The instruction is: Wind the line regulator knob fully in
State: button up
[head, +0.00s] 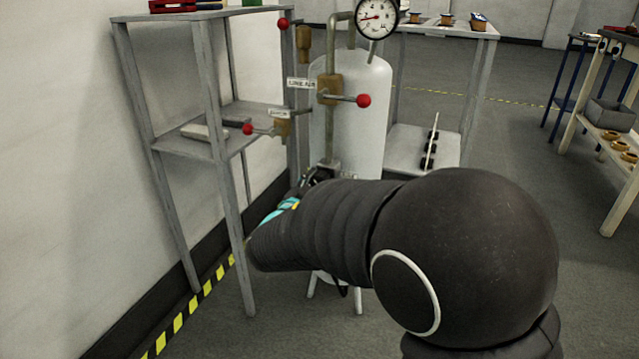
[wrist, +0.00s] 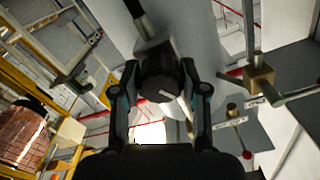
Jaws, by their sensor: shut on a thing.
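The line regulator knob (wrist: 162,82) is a dark, faceted knob with a white mark. It sits on a grey pipe in front of the tank, between the two fingers of my gripper (wrist: 160,92) in the wrist view. The fingers are shut on it, one on each side. In the head view my gripper (head: 318,176) is at the pipe below the lever valves, mostly hidden behind my dark arm. The knob cannot be made out there. How far in the knob is wound cannot be told.
The pale tank (head: 352,120) stands behind, with a dial gauge (head: 378,17) on top. A brass lever valve (head: 329,90) with a red ball sticks out above my gripper. A grey shelf rack (head: 185,145) stands close on the left.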

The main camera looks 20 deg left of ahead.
jog(key=shift+f+m, duration=0.1)
jog(key=shift+m, duration=0.7)
jog(key=o, duration=1.1)
jog(key=s, duration=0.8)
jog(key=s+a, duration=0.1)
jog(key=s, duration=0.3)
